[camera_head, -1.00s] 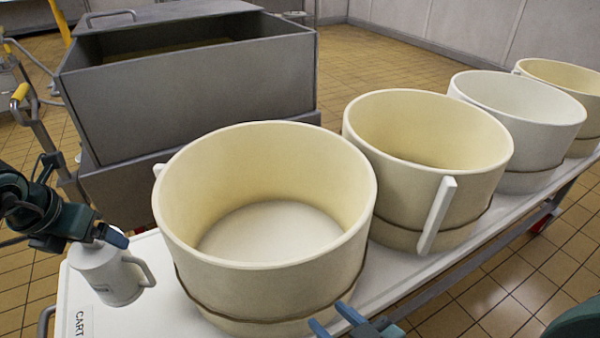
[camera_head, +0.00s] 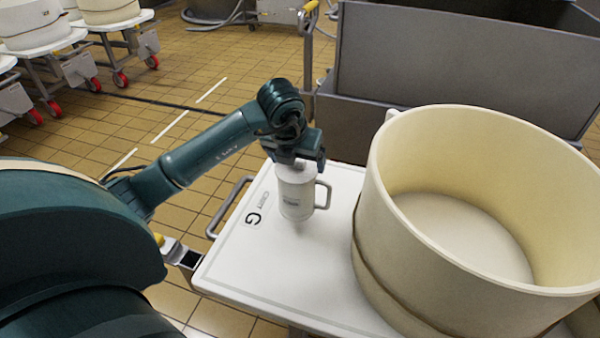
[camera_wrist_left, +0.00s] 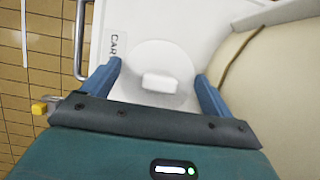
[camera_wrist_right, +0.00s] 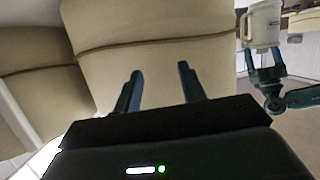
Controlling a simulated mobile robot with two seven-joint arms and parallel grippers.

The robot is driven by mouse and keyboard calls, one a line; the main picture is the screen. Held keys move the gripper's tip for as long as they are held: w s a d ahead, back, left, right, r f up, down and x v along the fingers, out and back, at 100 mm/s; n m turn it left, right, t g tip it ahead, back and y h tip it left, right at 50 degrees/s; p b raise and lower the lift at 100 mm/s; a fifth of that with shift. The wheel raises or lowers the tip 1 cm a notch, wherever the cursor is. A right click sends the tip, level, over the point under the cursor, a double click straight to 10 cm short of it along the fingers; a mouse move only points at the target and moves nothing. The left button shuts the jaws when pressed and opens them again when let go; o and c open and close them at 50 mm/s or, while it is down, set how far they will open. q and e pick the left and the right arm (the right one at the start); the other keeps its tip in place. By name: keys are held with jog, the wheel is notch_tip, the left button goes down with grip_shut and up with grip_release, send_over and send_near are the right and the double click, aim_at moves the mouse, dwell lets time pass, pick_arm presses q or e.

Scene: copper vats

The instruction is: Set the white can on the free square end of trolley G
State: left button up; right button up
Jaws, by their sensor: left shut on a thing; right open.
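The white can (camera_head: 296,194) is upright, with its handle to the right in the head view, over the bare end of trolley G (camera_head: 275,280). My left gripper (camera_head: 295,164) is shut on the can's top from above. In the left wrist view the can's round top (camera_wrist_left: 150,60) lies between the two fingers. I cannot tell whether its base touches the trolley top or hangs just above it. The can also shows in the right wrist view (camera_wrist_right: 263,25). My right gripper (camera_wrist_right: 160,72) is open and empty, facing a vat's side.
A large cream vat (camera_head: 375,215) stands on the trolley just right of the can. A grey metal bin (camera_head: 440,75) is behind. The trolley's push handle (camera_head: 226,207) is at its left end. Other trolleys with vats (camera_head: 108,10) stand far left. The trolley top in front of the can is clear.

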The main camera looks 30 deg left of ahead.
aim_at(305, 193)
pick_arm(q)
notch_tip(305, 193, down, 4)
jog(key=shift+r+b, duration=0.1)
jog(key=shift+b, duration=0.3)
jog(key=o, duration=0.9)
jog(key=shift+o, duration=1.3)
